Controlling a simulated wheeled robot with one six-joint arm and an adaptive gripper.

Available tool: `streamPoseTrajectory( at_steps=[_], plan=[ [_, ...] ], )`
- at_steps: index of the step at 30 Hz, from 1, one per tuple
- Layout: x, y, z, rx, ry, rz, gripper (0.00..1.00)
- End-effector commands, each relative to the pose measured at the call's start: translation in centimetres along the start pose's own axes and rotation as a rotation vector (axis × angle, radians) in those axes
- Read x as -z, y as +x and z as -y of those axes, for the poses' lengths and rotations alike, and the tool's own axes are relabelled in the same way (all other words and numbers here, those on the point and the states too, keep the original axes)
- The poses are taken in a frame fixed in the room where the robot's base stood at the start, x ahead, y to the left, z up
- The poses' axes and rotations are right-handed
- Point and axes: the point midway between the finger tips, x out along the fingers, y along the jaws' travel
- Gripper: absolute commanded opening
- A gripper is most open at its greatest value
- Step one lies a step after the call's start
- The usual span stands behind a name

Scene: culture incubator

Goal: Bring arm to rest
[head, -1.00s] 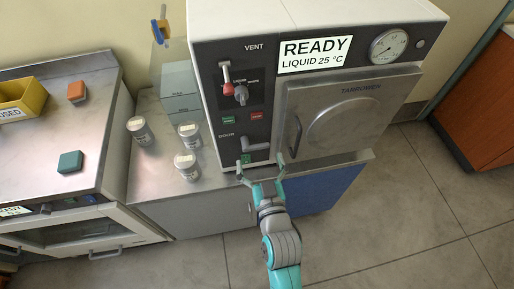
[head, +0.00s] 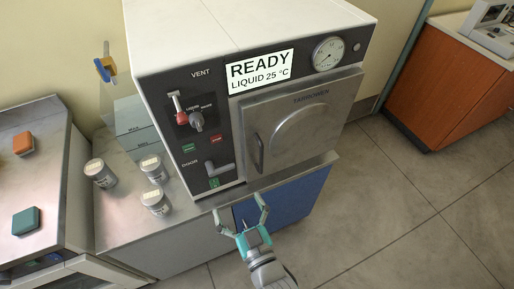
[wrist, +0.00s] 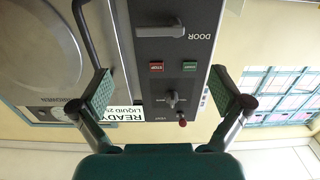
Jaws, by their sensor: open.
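My gripper (head: 241,214) is open and empty in the head view, in front of the lower edge of the autoclave-like machine (head: 170,50). Its two fingers are apart with nothing between them. In the wrist view my gripper (wrist: 165,95) also shows open, facing the machine's control panel (wrist: 178,50), which appears upside down. The door handle lever (head: 219,169) on the panel is just above my gripper in the head view, apart from it in that picture. The machine's door (head: 310,120) is closed and its display (head: 261,71) reads READY, LIQUID 25 °C.
Several lidded jars (head: 154,168) stand on the steel counter (head: 125,222) left of the machine. An orange block (head: 23,144) and a teal block (head: 26,221) lie on the left unit. A wooden cabinet (head: 455,90) stands at the right. The floor (head: 400,200) between is clear.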

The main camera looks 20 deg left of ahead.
Motion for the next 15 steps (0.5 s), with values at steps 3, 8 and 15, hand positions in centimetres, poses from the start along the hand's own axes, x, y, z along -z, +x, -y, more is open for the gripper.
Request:
streamPoseTrajectory(
  at_steps=[3, 8, 15],
  plan=[
    [0.0, 0.0, 0.0, 0.000, 0.000, 0.000, 1.00],
    [-0.6, -0.8, -0.7, -0.020, 0.002, 0.008, 1.00],
    [-4.0, -8.3, -5.8, -0.180, 0.019, 0.063, 1.00]
  ],
)
